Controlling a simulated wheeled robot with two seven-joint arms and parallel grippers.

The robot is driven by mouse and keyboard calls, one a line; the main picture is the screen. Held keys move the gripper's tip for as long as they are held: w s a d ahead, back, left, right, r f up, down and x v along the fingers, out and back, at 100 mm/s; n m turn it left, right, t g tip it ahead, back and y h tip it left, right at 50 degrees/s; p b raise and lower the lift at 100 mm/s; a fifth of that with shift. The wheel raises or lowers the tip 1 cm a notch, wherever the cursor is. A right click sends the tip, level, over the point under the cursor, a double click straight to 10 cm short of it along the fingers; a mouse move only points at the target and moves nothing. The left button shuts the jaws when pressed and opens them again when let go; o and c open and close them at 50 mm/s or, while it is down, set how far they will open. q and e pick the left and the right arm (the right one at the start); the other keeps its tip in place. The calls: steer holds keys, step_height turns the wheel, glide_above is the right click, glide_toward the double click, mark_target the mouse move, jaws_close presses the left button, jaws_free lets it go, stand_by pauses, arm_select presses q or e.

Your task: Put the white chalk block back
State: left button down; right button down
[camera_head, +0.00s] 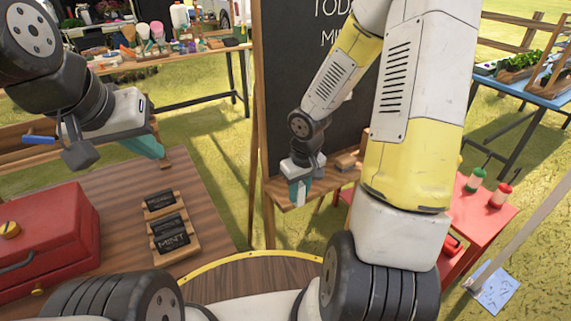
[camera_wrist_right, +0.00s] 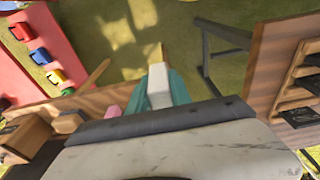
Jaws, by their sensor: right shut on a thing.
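The white chalk block (camera_wrist_right: 158,88) is between the teal fingers of my right gripper (camera_wrist_right: 160,88) in the right wrist view. In the head view my right gripper (camera_head: 298,188) is shut on it, pointing down at the front of the chalkboard's wooden ledge (camera_head: 325,184). I cannot tell whether the block touches the ledge. A pink piece (camera_wrist_right: 112,112) lies on the ledge beside the gripper in the wrist view. My left gripper (camera_head: 145,147) hangs above the brown table at the left; its finger opening is not clear.
The chalkboard (camera_head: 290,90) stands behind the ledge. Wooden blocks (camera_wrist_right: 28,135) sit on the ledge. A red table (camera_head: 480,215) with bottles is at the right. The brown table (camera_head: 110,195) holds a red toolbox (camera_head: 45,235) and several small black signs (camera_head: 168,222).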

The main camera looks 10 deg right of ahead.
steer(key=w, duration=0.3)
steer(key=w+d, duration=0.1)
steer(key=w, duration=0.3)
steer(key=w+f, duration=0.1)
steer(key=w, duration=0.3)
steer(key=shift+w+d, duration=0.15)
steer(key=shift+w+f, duration=0.2)
steer(key=shift+f, duration=1.6)
steer(key=c, duration=1.2)
jaws_free()
steer(key=shift+f, duration=0.1)
steer(key=shift+o, duration=0.2)
